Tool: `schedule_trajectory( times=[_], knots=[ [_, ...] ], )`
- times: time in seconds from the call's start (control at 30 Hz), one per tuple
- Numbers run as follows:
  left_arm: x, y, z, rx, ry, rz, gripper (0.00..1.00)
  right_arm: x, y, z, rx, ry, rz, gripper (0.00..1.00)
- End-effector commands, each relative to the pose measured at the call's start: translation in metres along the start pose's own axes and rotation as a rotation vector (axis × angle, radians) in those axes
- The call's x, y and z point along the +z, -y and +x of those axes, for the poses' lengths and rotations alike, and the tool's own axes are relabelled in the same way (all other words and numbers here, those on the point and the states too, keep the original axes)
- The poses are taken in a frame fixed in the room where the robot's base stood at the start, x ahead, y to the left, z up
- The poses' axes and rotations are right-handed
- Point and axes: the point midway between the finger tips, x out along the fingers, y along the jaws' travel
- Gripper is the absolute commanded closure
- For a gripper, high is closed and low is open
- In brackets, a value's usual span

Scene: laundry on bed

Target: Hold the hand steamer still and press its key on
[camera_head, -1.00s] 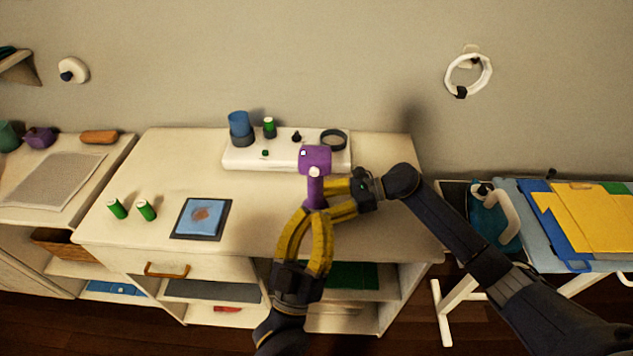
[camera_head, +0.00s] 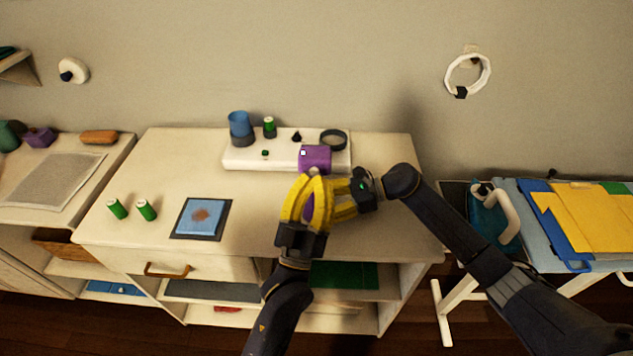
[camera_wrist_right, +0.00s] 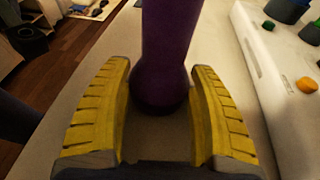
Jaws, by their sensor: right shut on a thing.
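The purple hand steamer (camera_head: 316,158) stands upright at the front of the white block on the dresser. Its head shows in the head view, while most of its handle and its key are hidden behind my left gripper. My left gripper (camera_head: 312,182) is in front of the handle, its yellow fingers overlapping it. I cannot tell whether they touch the key or how far apart they are. My right gripper (camera_head: 338,200) reaches in from the right and is shut on the handle. The handle (camera_wrist_right: 168,50) shows between the right fingers in the right wrist view.
The white block (camera_head: 240,158) carries a blue cup (camera_head: 240,124), a green spool (camera_head: 269,127) and a dark ring (camera_head: 333,138). Two green cylinders (camera_head: 132,209) and a blue picture tile (camera_head: 202,218) lie to the left. An iron (camera_head: 492,215) stands on the board at right.

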Motion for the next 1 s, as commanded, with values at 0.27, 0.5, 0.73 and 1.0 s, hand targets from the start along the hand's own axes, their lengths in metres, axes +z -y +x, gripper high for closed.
schedule_trajectory(
  times=[0.27,0.5,0.73,1.0],
  knots=[
    [0.0028,0.0031,0.0058,0.0,0.0,-0.001,1.0,-0.0003,0.0003,0.0,-0.001,-0.001,0.0,0.55],
    [0.0029,0.0032,0.0059,0.0,0.0,-0.001,1.0,-0.0003,0.0003,-0.0001,-0.001,-0.001,0.0,0.55],
    [0.003,0.0031,0.0058,0.0,0.0,-0.001,1.0,-0.0003,0.0003,-0.0001,-0.001,-0.001,0.0,0.55],
    [0.003,0.0031,0.0057,0.0,0.0,-0.001,1.0,-0.0002,0.0003,0.0,-0.001,0.0,0.0,0.55]
  ],
)
